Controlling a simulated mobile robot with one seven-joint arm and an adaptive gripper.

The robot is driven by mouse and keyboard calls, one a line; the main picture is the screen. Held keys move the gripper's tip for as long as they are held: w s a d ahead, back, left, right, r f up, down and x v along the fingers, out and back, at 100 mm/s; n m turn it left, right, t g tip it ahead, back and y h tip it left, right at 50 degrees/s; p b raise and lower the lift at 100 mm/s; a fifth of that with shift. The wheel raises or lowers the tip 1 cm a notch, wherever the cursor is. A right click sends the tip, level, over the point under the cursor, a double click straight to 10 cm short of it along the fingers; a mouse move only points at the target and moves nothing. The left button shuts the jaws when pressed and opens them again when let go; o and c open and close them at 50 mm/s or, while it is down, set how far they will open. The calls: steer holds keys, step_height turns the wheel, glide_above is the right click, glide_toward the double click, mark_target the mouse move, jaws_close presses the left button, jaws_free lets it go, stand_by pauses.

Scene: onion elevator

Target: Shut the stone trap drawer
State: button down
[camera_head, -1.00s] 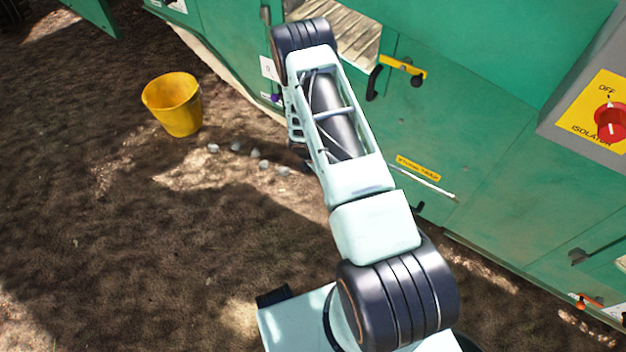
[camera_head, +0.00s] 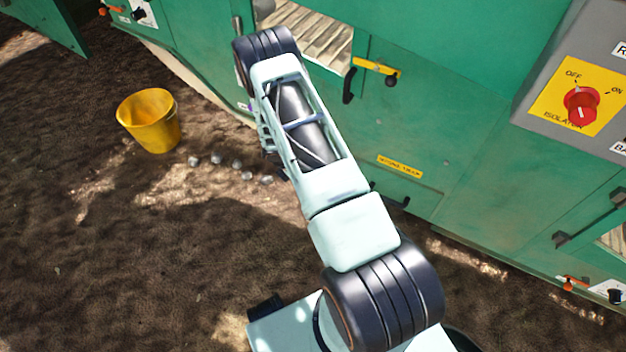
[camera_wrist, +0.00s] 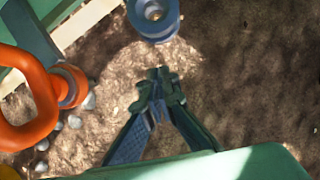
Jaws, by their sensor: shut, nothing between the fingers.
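The yellow stone trap label (camera_head: 400,166) is on the green machine's side in the head view. Below it, the stone trap drawer front (camera_head: 385,182) looks flush with the side, with no pale edge standing out. My arm hides its left part. A small black handle (camera_head: 400,202) shows low on the panel. My gripper (camera_wrist: 157,76) is shut and empty in the wrist view, over bare ground. In the head view it is hidden by my arm. The drawer cannot be made out in the wrist view.
A yellow bucket (camera_head: 150,120) and several grey stones (camera_head: 232,163) are on the ground at left. An orange loop handle (camera_wrist: 25,100) and a blue-grey round part (camera_wrist: 153,16) are near my gripper. The grey isolator box (camera_head: 535,105) is at right.

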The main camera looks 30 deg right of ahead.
steer(key=a+p+v, duration=0.1)
steer(key=p+v, duration=0.2)
steer(key=v, duration=0.7)
steer(key=shift+s+p, duration=0.15)
steer(key=shift+p, duration=0.15)
